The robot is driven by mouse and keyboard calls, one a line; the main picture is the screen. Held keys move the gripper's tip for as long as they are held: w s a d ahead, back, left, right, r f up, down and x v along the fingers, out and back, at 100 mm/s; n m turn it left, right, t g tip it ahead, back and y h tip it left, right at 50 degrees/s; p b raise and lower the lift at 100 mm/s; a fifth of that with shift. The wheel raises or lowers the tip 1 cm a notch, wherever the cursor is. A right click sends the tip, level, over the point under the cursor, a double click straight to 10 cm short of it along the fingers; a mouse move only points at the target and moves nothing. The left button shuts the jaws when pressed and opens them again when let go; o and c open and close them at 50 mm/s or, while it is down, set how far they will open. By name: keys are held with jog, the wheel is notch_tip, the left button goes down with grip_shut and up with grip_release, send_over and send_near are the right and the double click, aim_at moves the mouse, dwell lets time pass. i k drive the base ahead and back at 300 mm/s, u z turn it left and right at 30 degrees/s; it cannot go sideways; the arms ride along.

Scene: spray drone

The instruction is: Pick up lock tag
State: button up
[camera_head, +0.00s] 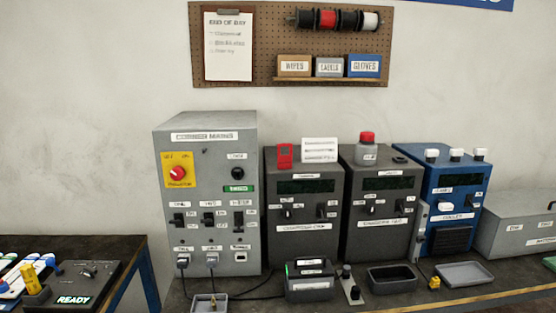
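A small red tag (285,155), which looks like the lock tag, stands at the top front edge of the left dark grey control box (304,236). Its face has a small pale window or label. A white card with printed lines (319,150) stands just right of it. My gripper is not in view, and nothing is seen touching the tag.
A tall grey mains cabinet (208,255) stands left of the tag. Small trays (392,279) and a black device (310,281) occupy the bench front. A pegboard (270,20) hangs above.

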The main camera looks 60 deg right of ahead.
aim_at(284, 162)
jog(key=z, duration=2.1)
jog(key=k, duration=0.4)
jog(key=u, duration=1.25)
jog(key=i, duration=1.25)
jog(key=z, duration=0.35)
